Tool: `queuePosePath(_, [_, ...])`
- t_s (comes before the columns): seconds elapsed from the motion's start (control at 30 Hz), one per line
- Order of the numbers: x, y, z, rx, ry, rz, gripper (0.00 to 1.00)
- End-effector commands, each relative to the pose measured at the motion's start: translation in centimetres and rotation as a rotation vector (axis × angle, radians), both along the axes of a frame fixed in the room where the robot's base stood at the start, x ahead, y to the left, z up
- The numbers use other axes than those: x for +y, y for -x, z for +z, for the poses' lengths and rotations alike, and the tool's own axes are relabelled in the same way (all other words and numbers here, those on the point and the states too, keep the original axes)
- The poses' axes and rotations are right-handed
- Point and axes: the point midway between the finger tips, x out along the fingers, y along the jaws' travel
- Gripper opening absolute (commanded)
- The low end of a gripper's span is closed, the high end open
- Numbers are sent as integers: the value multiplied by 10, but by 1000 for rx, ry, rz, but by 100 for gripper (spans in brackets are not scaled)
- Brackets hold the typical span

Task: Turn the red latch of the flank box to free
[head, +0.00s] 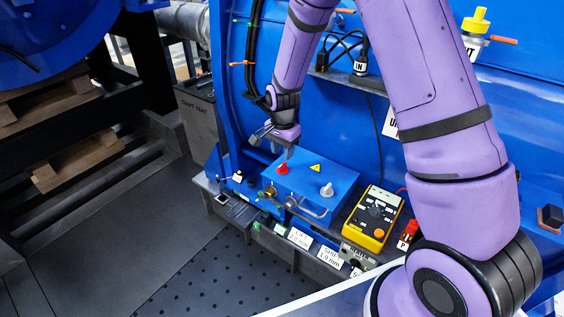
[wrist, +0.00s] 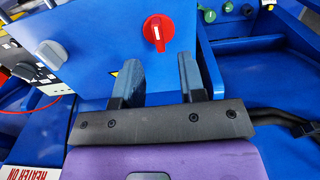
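The blue flank box (head: 312,178) stands on a ledge in front of the large blue motor housing. Its red latch (head: 282,168) is on the top face, to the left of a grey knob (head: 327,190). In the wrist view the red latch (wrist: 157,32) has a white mark on its handle, and the grey knob (wrist: 53,52) is to its left. My gripper (head: 273,140) is above and behind the box's left part. In the wrist view my gripper (wrist: 160,78) is open and empty, its fingers apart and pointing toward the latch without visibly touching it.
A yellow meter (head: 373,218) stands right of the box, with a red clip (head: 409,232) beside it. A bent handle (head: 306,207) and brass fitting (head: 270,191) are on the box's front. Labels (head: 300,238) line the ledge's front. Black cables hang behind my gripper.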

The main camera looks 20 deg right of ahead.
Motion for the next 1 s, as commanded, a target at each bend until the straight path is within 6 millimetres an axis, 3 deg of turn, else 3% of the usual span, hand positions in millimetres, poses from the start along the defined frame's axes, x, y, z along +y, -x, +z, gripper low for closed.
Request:
queuePosePath(0.1, [0, 0, -21, 3, 1, 0, 37])
queuePosePath(0.3, [0, 0, -43, 1, 0, 1, 37])
queuePosePath(0.7, [0, 0, -50, -1, -1, 1, 37])
queuePosePath(0.73, [0, 0, -50, -1, -1, 1, 35])
queuePosePath(0.9, [0, 0, -50, -1, -1, 1, 0])
queuePosePath(1.0, [0, 0, -50, -1, -1, 1, 0])
